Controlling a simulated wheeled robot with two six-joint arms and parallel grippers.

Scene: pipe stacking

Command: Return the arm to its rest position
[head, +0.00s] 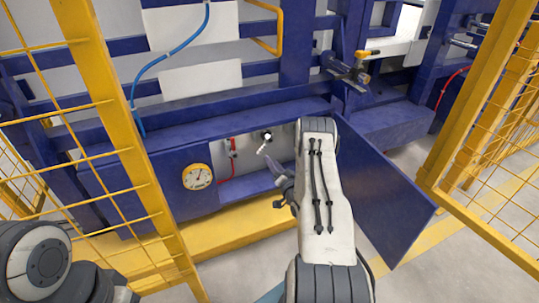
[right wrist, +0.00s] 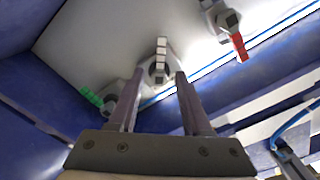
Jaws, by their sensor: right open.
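My right arm (head: 325,190) reaches from the bottom of the head view into the open blue cabinet. My right gripper (head: 272,163) is at the cabinet opening, partly hidden by its own wrist. In the right wrist view the right gripper (right wrist: 160,76) is open, with its two fingers apart and nothing held between them. A valve with a white handle (right wrist: 161,48) shows just beyond and between the fingertips; contact cannot be told. It also shows in the head view (head: 263,147). Part of my left arm (head: 42,262) is at the bottom left; its gripper is out of view.
A red-handled valve (right wrist: 240,46) and a green-handled valve (right wrist: 92,96) flank the white one. The open blue door (head: 380,190) stands close right of my arm. A gauge (head: 197,177) is left of the opening. Yellow fence posts (head: 115,130) stand at both sides.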

